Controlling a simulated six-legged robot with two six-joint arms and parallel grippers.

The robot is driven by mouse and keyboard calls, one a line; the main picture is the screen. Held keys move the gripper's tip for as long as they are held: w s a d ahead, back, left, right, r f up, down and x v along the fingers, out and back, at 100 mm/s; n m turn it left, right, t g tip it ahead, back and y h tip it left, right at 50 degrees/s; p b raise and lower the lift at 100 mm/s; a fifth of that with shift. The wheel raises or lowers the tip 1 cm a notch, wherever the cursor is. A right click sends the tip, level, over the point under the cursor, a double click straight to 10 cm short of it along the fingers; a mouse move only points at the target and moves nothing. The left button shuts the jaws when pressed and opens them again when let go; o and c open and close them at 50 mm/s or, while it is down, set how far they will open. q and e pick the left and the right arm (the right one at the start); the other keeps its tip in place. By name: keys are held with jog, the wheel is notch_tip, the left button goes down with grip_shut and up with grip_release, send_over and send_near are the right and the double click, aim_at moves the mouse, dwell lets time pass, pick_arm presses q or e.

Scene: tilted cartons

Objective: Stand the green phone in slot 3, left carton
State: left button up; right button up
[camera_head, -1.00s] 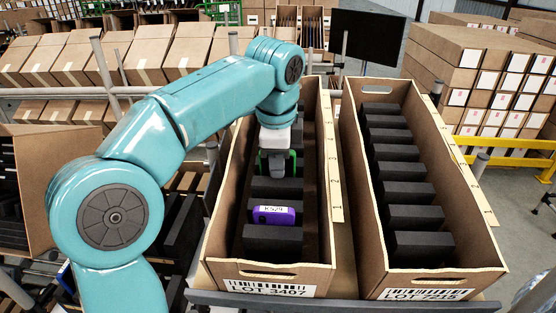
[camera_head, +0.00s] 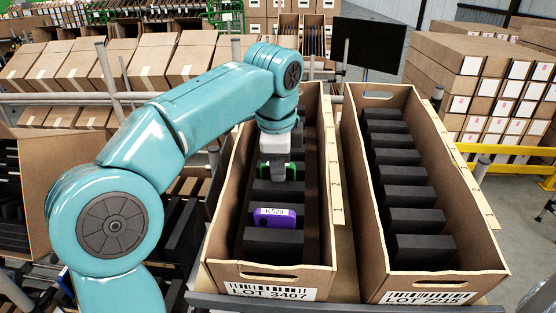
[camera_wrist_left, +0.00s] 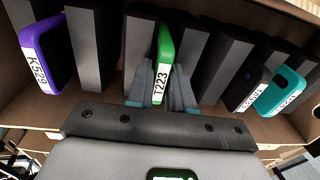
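The green phone (camera_wrist_left: 166,45), labelled T223, stands between two black dividers in the left carton (camera_head: 222,240). It also shows in the head view (camera_head: 262,171), partly hidden by my gripper. My left gripper (camera_head: 278,174) reaches down into this carton. In the left wrist view its fingers (camera_wrist_left: 161,92) lie close on both sides of the green phone, shut on it. The phone is in the third gap from the near end, behind the purple phone (camera_head: 274,217) and an empty gap. How deep it sits is hard to tell. My right gripper is out of view.
A dark phone (camera_wrist_left: 249,88) and a teal phone (camera_wrist_left: 284,92) stand further along the left carton. The right carton (camera_head: 375,235) holds several black dividers. A numbered strip (camera_head: 337,190) runs along the left carton's right rim. Carton walls and dividers closely surround my gripper.

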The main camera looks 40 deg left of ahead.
pick_arm(q)
jog(key=shift+o, duration=0.5)
jog(key=shift+w+d+r+g+p, duration=0.15)
jog(key=shift+r+p, duration=0.15)
jog(key=shift+r, duration=0.5)
jog(key=shift+a+r+g+p, duration=0.15)
jog(key=shift+r+p, duration=0.15)
jog(key=shift+r, duration=0.45)
jog(key=s+d+r+p, duration=0.1)
jog(key=r+p, duration=0.1)
jog(key=r, duration=0.4)
jog(key=s+d+r+p, duration=0.1)
jog(key=s+r+p, duration=0.1)
jog(key=r, duration=0.4)
jog(key=shift+s+r, duration=0.3)
jog(key=shift+r, duration=0.1)
